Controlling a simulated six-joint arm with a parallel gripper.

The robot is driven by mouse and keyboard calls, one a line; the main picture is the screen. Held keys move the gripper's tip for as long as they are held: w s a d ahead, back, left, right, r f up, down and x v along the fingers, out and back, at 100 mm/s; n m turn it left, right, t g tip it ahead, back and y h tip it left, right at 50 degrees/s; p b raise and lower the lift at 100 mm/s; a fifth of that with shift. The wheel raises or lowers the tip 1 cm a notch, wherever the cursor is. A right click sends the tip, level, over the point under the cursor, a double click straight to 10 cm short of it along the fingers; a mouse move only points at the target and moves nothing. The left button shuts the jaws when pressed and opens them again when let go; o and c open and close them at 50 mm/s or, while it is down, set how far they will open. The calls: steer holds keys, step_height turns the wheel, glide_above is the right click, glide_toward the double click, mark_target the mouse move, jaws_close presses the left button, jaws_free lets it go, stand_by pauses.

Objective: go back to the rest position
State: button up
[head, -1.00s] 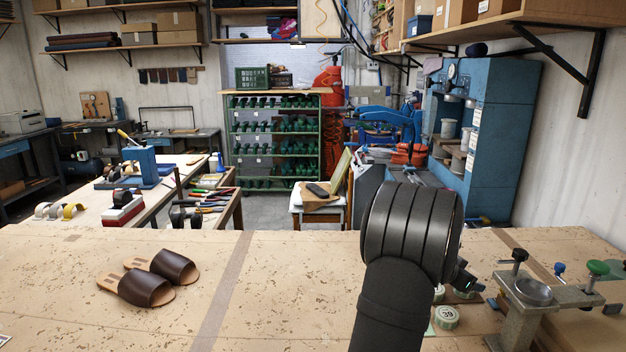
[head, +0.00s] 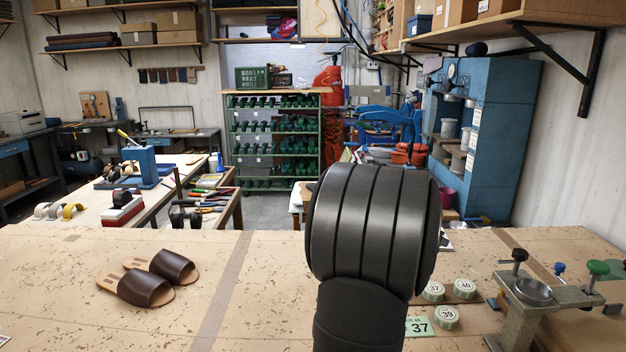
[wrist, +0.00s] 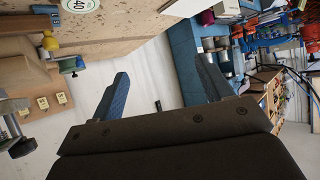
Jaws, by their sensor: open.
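My arm rises in the middle of the head view and hides my gripper there. In the wrist view my gripper (wrist: 158,88) is open, with its two blue-grey fingers apart and nothing between them. It points past the bench, toward the wall and the blue machine, and touches nothing that I can see.
A pair of brown sandals (head: 161,278) lies on the cork-patterned bench (head: 265,290) at left. Round tokens marked 37, 40 (head: 465,288) and 39 (head: 446,317) lie right of my arm. A metal fixture (head: 535,296) stands at the right. The bench's left middle is clear.

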steer(key=s+a+r+n+t+y, duration=0.1)
steer(key=s+a+n+t+y, duration=0.15)
steer(key=a, duration=0.85)
steer(key=s+a+r+n+t+y, duration=0.1)
steer(key=a+r+n+y, duration=0.2)
steer(key=a, duration=0.7)
steer(key=s+d+r+m+h, duration=0.1)
steer(key=s+d+r+h, duration=0.1)
steer(key=d, duration=0.7)
steer(key=shift+s+d+r, duration=0.15)
steer(key=shift+s+r, duration=0.1)
steer(key=shift+s, duration=0.2)
steer(key=shift+h, duration=0.25)
